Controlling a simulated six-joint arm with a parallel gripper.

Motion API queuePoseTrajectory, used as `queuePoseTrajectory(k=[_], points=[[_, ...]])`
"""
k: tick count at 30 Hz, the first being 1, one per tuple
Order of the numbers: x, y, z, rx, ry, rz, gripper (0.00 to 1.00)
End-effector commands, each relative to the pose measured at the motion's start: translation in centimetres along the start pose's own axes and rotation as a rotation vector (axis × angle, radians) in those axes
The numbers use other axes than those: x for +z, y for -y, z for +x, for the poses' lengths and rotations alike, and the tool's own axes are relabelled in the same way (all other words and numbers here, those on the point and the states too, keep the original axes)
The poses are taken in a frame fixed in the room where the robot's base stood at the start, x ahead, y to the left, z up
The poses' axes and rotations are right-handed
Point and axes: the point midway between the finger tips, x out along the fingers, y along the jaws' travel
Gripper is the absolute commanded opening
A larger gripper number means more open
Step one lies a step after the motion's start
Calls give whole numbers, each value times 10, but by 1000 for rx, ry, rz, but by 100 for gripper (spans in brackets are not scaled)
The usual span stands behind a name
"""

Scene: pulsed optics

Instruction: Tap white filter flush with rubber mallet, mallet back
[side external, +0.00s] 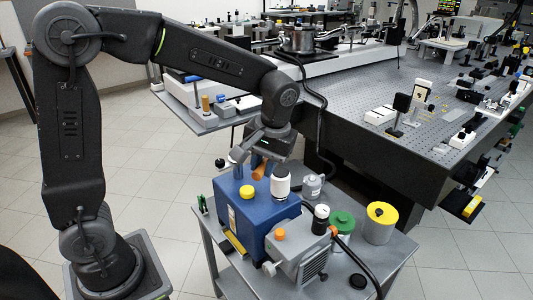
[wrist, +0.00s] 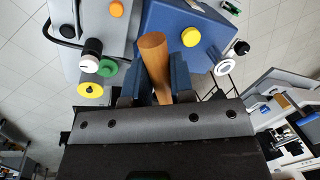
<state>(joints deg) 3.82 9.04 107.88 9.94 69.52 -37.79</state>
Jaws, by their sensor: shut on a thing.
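My gripper (wrist: 157,91) is shut on the wooden handle (wrist: 153,55) of the mallet, which stands up between the two fingers in the wrist view. The handle also shows in the side view (side external: 259,171), above the blue box (side external: 236,216). A white cylindrical piece (side external: 280,186) with a dark upper part appears just right of the handle; I cannot tell whether it is the mallet head or the filter. A white ring (wrist: 224,67) shows by the edge of the blue box in the wrist view. My gripper body hides the handle's far end there.
The blue box carries a yellow cap (side external: 246,191). A grey unit (side external: 297,252) with an orange cap stands close by.

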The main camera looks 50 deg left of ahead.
Motion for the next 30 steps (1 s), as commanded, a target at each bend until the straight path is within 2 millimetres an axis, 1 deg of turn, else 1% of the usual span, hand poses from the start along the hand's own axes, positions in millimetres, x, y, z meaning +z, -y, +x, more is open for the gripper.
queuePoseTrajectory(k=[11, 14, 24, 30], points=[[1, 0, 1, 1, -3, 0, 0], [1, -2, 6, 0, -3, 0, 0], [1, -7, 33, 0, -2, 1, 0], [1, -9, 42, 1, -3, 0, 0]])
